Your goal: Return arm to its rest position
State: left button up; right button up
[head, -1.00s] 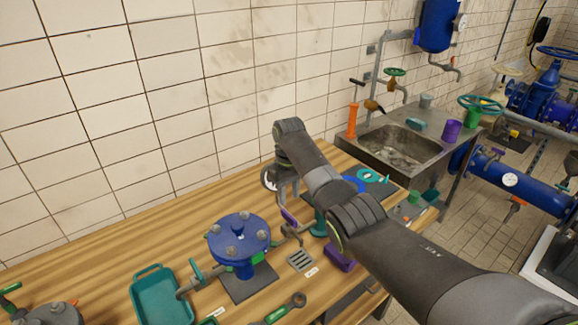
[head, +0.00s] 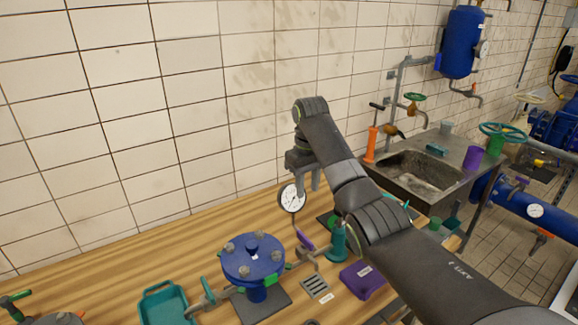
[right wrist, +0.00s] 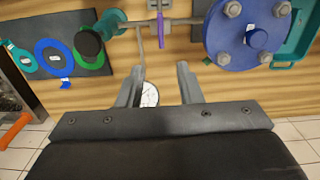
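My right gripper (head: 308,187) hangs above the workbench, fingers pointing down. In the right wrist view its two fingers (right wrist: 158,80) stand well apart, with no object clearly gripped. A round white-faced pressure gauge (head: 292,198) on a thin pipe shows just below and beside the fingers in the head view. In the right wrist view the gauge (right wrist: 149,95) shows between the fingers, partly hidden by the left one; I cannot tell whether they touch. My right arm crosses the head view from the lower right. My left gripper is in neither view.
The wooden bench (head: 215,232) holds a blue flanged vessel (head: 252,258), a teal tray (head: 163,306), a metal grate (head: 316,288) and a purple box (head: 362,280). A steel sink (head: 425,172) stands behind on the right. The tiled wall (head: 170,130) bounds the back. Space above the bench at left is free.

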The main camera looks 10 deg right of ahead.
jog(key=s+d+f, duration=0.2)
jog(key=s+f, duration=0.3)
jog(key=f, duration=0.3)
jog(key=s+d+f+m+t, duration=0.1)
jog(key=s+d+f, duration=0.1)
jog(key=s+f, duration=0.4)
jog(key=s+d+f+m, duration=0.1)
jog(key=s+f, duration=0.4)
jog(key=f, duration=0.5)
jog(key=shift+s+d+t, duration=0.35)
jog(key=shift+d+t, duration=0.05)
jog(key=shift+d, duration=0.3)
jog(key=s+d+r+m+t+h, duration=0.1)
jog(key=s+d+m+t+h, duration=0.2)
jog(key=s, duration=2.6)
notch_tip(320, 180, down, 28)
jog(key=d+g+y+b, duration=0.2)
jog(key=d+b, duration=0.1)
jog(key=b, duration=0.1)
jog(key=s+a+f+g+b, duration=0.1)
jog(key=s+f+b, duration=0.2)
jog(key=s+f, duration=1.3)
notch_tip(320, 180, down, 4)
jog(key=shift+a+r+g, duration=0.2)
jog(key=shift+a+g, duration=0.1)
jog(key=shift+a, duration=0.1)
